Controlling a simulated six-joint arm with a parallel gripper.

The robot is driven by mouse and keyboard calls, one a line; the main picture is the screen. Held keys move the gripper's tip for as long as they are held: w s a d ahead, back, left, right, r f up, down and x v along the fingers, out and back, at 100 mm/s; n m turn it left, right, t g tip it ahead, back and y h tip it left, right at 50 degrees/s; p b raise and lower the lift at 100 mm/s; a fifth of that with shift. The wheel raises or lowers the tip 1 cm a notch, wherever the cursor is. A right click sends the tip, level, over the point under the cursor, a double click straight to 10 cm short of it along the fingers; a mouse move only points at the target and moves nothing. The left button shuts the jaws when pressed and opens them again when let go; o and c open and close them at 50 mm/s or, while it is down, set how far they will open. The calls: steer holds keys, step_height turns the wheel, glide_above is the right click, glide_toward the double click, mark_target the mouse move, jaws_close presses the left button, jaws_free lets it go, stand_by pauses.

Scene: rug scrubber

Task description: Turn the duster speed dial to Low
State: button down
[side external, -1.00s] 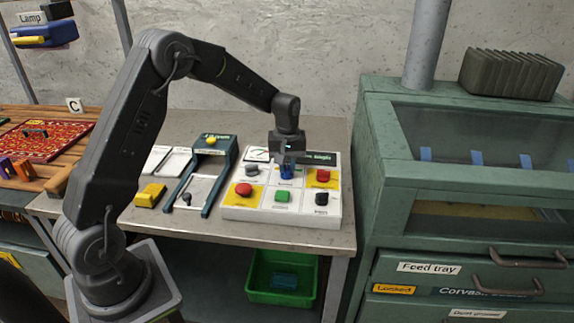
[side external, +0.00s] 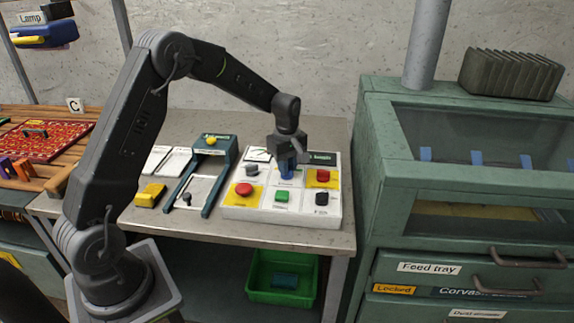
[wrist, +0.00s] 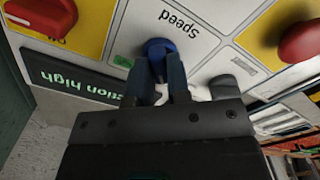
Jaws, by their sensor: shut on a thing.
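The blue dial (wrist: 158,46) sits on the white control panel (wrist: 190,58), next to the printed word "Speed", which appears upside down in the wrist view. My gripper (wrist: 157,66) has its two blue-grey fingers closed on the dial, one on either side. In the side external view my gripper (side external: 286,168) points down at the upper middle of the panel (side external: 232,213), and its fingers mostly hide the dial. The dial's pointer and setting marks cannot be made out.
Around the dial are a grey knob (side external: 251,170), red knobs (side external: 244,189) on yellow patches, a green button (side external: 282,196) and a black knob (side external: 321,198). A dark green display (wrist: 85,82) ends in "ction high". A green cabinet (side external: 385,225) stands right.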

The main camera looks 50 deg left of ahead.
stand_by(0.3)
steer(key=c, duration=1.1)
jaws_free()
steer(key=shift+r, duration=0.15)
step_height(320, 180, up, 14)
steer(key=shift+f, duration=0.15)
